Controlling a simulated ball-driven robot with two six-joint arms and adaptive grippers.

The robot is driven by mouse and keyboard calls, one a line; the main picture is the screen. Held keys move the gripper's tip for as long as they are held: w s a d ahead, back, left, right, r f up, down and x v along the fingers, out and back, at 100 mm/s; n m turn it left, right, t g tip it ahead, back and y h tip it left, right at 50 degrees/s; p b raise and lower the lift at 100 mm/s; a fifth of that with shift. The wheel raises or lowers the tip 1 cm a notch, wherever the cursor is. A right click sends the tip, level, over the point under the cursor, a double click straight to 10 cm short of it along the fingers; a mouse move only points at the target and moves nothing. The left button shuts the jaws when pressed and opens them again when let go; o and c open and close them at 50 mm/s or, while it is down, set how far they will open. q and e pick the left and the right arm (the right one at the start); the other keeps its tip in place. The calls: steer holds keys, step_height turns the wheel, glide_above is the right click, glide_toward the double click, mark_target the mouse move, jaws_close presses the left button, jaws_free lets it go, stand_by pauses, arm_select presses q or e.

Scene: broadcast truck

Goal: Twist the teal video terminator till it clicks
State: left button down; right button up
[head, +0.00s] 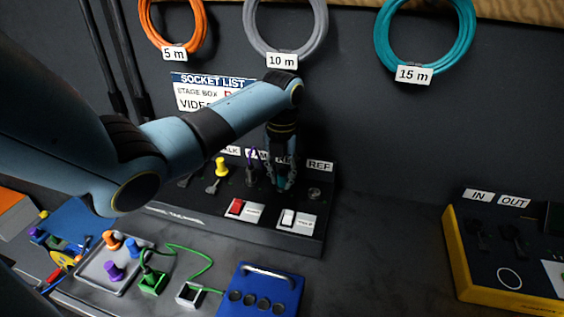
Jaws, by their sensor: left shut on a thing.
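The teal video terminator (282,183) sits at a socket on the black panel (235,222), in the place left of the REF label. My left gripper (281,178) points down at the panel and is shut on the terminator, with its fingers hiding most of it. My left arm comes in from the left and bends down over the panel. Whether the terminator is turned fully home cannot be told. My right gripper is not in view.
A yellow plug (222,166) and a purple cable (250,160) stand left of the gripper. Red (237,207) and white (288,216) switches lie in front. A grey tray (105,262), blue box (262,290) and yellow-edged IN/OUT box (500,285) stand around. Coiled cables hang behind.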

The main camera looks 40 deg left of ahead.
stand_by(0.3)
arm_select(q)
steer(key=c, duration=1.6)
jaws_free()
steer(key=shift+m, duration=0.6)
steer(key=o, duration=0.5)
step_height(320, 180, up, 7)
steer(key=shift+r, duration=0.2)
